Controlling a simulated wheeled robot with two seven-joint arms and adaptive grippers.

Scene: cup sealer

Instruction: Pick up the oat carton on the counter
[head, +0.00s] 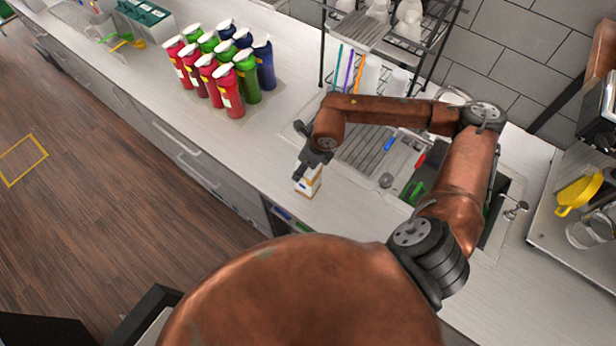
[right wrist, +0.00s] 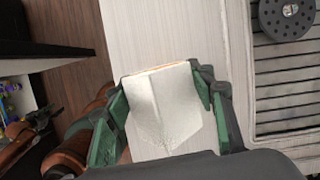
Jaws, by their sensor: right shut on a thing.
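The oat carton (head: 308,182) is a small white and tan box at the front part of the counter (head: 258,165). My right gripper (head: 314,163) is above it, with its fingers down around the carton's upper part. In the right wrist view the carton's white gabled top (right wrist: 163,108) sits between the two green-padded fingers of the right gripper (right wrist: 168,108), which is shut on it. I cannot tell whether the carton's base touches the counter. My left gripper is in neither view.
Several red, green and blue bottles (head: 222,70) stand on the counter to the left. A drying rack (head: 385,50) with cups stands behind, beside a ribbed drainboard (head: 368,150) and the sink. A yellow-handled item (head: 578,194) lies far right. Counter between bottles and carton is clear.

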